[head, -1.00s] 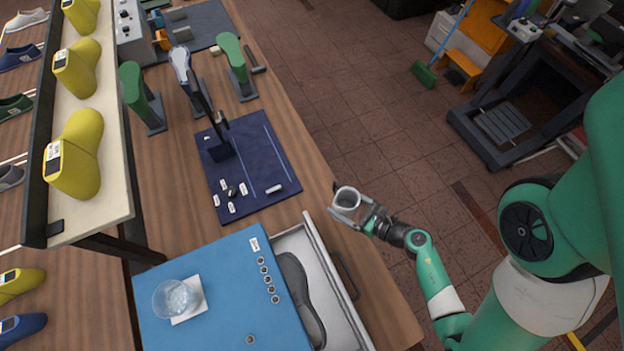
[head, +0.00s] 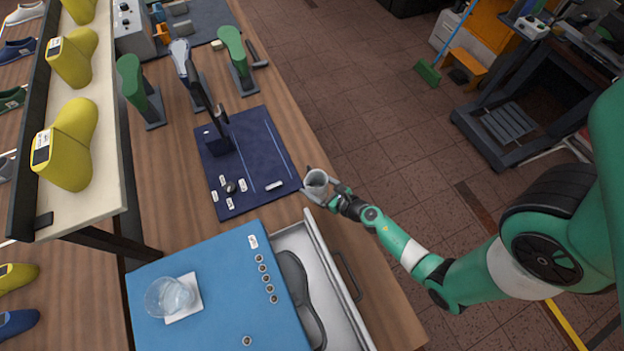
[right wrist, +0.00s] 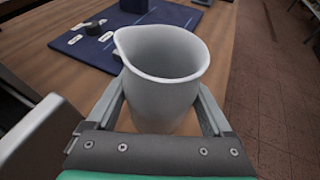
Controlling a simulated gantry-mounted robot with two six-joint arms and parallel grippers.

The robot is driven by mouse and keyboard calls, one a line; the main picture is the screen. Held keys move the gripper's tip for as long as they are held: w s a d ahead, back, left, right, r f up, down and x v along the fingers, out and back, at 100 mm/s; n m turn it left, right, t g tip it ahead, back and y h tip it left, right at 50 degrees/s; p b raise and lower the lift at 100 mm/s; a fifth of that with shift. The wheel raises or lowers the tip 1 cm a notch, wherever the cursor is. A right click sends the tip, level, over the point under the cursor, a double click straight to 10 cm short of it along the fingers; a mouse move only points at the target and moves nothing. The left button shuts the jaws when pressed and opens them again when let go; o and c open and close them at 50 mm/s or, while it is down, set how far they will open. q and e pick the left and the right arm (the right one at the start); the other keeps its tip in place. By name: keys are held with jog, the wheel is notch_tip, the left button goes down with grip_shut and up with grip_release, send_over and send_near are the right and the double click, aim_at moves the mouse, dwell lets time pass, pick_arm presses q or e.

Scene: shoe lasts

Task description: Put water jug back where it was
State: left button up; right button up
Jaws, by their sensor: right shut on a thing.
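The water jug (head: 317,179) is a small light-grey cup with a pouring lip. My right gripper (head: 322,188) is shut on it, near the front edge of the wooden bench. In the right wrist view the jug (right wrist: 163,80) stands roughly upright between the two fingers (right wrist: 160,112), its open rim facing up; the contents cannot be made out. A clear glass bowl (head: 168,297) sits on a white square (head: 190,310) on the blue cabinet top. My left gripper is not in view.
A blue cabinet (head: 215,315) has an open drawer (head: 330,275) with a dark sole shape inside, just below the jug. A navy mat (head: 265,155) with small labelled pieces and a dark stand lies left of the jug. Green lasts (head: 235,50) stand at the back.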

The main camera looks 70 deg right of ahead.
jog(key=shift+w+d+f, duration=0.2)
jog(key=shift+w+f, duration=0.25)
jog(key=shift+f, duration=0.1)
jog(key=shift+w+d+f+b, duration=0.1)
jog(key=shift+w+f+b, duration=0.05)
jog(key=shift+f+b, duration=0.9)
jog(key=shift+w+d+f+b, duration=0.1)
jog(key=shift+f+b, duration=0.9)
jog(key=shift+b, duration=0.05)
jog(key=o, duration=1.4)
jog(key=shift+r, duration=0.1)
jog(key=shift+r, duration=0.1)
jog(key=shift+s+a+r+p, duration=0.1)
jog(key=shift+s+r+p, duration=0.05)
jog(key=shift+p, duration=0.25)
jog(key=p+v, duration=0.1)
jog(key=v, duration=0.9)
jog(key=shift+s, duration=0.3)
jog(key=shift+s+a+r, duration=0.25)
jog(key=shift+s+a, duration=0.05)
jog(key=shift+s, duration=0.1)
